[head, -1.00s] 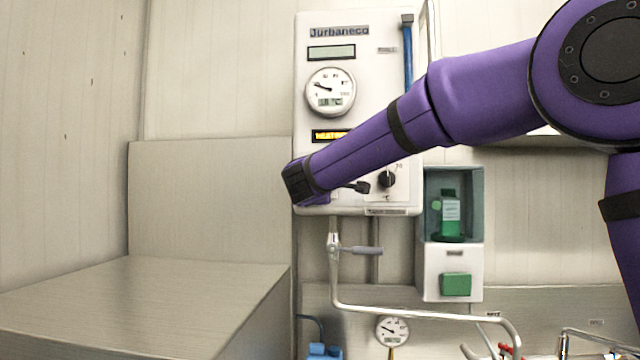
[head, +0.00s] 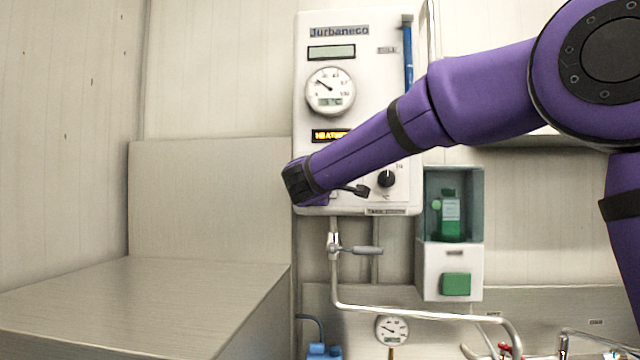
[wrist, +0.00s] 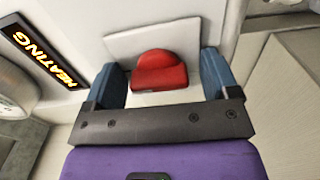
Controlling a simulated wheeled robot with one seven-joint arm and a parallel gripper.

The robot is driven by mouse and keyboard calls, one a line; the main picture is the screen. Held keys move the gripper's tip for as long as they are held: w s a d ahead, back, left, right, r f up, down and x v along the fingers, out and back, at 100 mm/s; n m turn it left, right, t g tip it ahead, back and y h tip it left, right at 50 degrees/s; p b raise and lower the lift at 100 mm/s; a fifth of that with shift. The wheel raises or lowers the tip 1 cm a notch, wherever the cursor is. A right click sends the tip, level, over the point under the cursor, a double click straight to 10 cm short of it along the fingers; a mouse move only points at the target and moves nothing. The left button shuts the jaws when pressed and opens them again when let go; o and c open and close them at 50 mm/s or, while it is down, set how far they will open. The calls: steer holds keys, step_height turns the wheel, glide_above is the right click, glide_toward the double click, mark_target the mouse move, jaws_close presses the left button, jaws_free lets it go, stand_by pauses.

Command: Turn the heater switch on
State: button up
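The red heater switch (wrist: 159,71) sits on a pale square plate (wrist: 189,37) in the wrist view. It is tilted, with its lower part facing me. My gripper (wrist: 161,64) is open, with one blue finger on each side of the switch and a gap on both sides. In the head view the end of my purple arm (head: 298,182) is at the lower left of the white heater unit (head: 378,80) and hides the switch. The yellow HEATING sign (wrist: 40,55) is lit; it also shows, partly covered, in the head view (head: 329,136).
A round dial (head: 330,91) is above the sign. A black knob (head: 386,179) is right of my arm. A pipe with a lever valve (head: 366,250) runs below the unit. A green bottle (head: 449,215) stands in a holder at right. A metal block (head: 150,300) fills the lower left.

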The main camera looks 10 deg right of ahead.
steer(key=shift+s, duration=0.1)
steer(key=v, duration=1)
steer(key=shift+s, duration=0.25)
steer(key=shift+a, duration=0.1)
steer(key=s+d+f+m+g+h, duration=0.1)
steer(key=s+d+f+m+g, duration=0.3)
steer(key=s+d, duration=0.45)
steer(key=s+d+f+m+g+h, duration=0.1)
steer(key=s+d+f+m+g, duration=0.35)
steer(key=d, duration=0.75)
steer(key=s+d+f+m+g+y, duration=0.1)
steer(key=s+f+m+g+y, duration=0.1)
steer(key=s+f, duration=0.4)
steer(key=s+d+f+m+g+y, duration=0.1)
steer(key=s+f+m+y, duration=0.3)
steer(key=s, duration=1)
step_height(320, 180, down, 3)
steer(key=shift+s+f+g+y, duration=0.1)
steer(key=shift+s+g+y, duration=0.15)
steer(key=shift+g+y, duration=0.1)
